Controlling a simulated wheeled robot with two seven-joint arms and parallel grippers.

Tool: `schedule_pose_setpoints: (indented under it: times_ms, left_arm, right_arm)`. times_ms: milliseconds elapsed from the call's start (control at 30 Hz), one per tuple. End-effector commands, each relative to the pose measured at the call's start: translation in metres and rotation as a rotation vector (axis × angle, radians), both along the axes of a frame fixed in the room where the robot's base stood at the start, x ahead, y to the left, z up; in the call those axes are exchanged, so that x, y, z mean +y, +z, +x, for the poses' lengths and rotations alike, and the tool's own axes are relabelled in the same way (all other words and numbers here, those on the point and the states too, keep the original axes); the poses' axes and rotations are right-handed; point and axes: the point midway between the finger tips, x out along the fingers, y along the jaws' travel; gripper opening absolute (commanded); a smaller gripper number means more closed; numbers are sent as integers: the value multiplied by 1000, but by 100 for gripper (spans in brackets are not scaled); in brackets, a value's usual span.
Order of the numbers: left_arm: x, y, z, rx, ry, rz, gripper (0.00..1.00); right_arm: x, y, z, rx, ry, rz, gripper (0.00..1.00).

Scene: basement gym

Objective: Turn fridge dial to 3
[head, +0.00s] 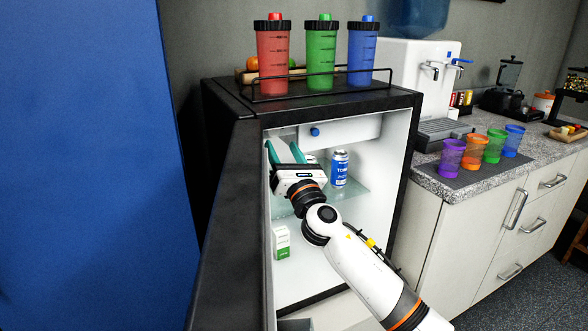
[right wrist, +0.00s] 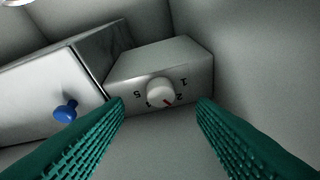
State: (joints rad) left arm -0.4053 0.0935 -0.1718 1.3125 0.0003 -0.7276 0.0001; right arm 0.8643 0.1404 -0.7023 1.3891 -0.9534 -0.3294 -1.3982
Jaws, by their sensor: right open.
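The fridge (head: 404,165) stands open in the head view, its dark door (head: 232,225) swung toward me on the left. The white round dial (right wrist: 159,90) sits on a pale box inside, in the right wrist view. My right gripper (head: 283,151) is inside the fridge, upper left. Its green fingers are open and empty, one on each side of the dial in the wrist view (right wrist: 160,105), apart from it. The dial is hidden in the head view. My left gripper is out of view.
A blue knob (head: 315,132) is on the white compartment front beside the dial box. A blue can (head: 340,168) stands on the glass shelf, right of my gripper. A white-green carton (head: 281,241) stands lower down. Bottles, including a red one (head: 272,60), stand on top.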

Motion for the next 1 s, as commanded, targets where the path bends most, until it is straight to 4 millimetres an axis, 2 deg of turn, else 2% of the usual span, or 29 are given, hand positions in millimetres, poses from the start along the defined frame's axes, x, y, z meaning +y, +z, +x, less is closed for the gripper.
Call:
schedule_pose_setpoints:
  times_ms: [200, 400, 833, 1000]
  left_arm:
    - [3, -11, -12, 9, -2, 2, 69]
    - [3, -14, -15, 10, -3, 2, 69]
    - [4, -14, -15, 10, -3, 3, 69]
    - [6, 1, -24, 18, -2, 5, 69]
  right_arm:
    - [-14, -18, -38, 3, 1, -1, 51]
    - [-22, -27, -59, 1, 1, -1, 51]
    - [-24, -29, -65, 0, 1, -1, 51]
    - [-20, -11, -65, 10, 12, -39, 51]
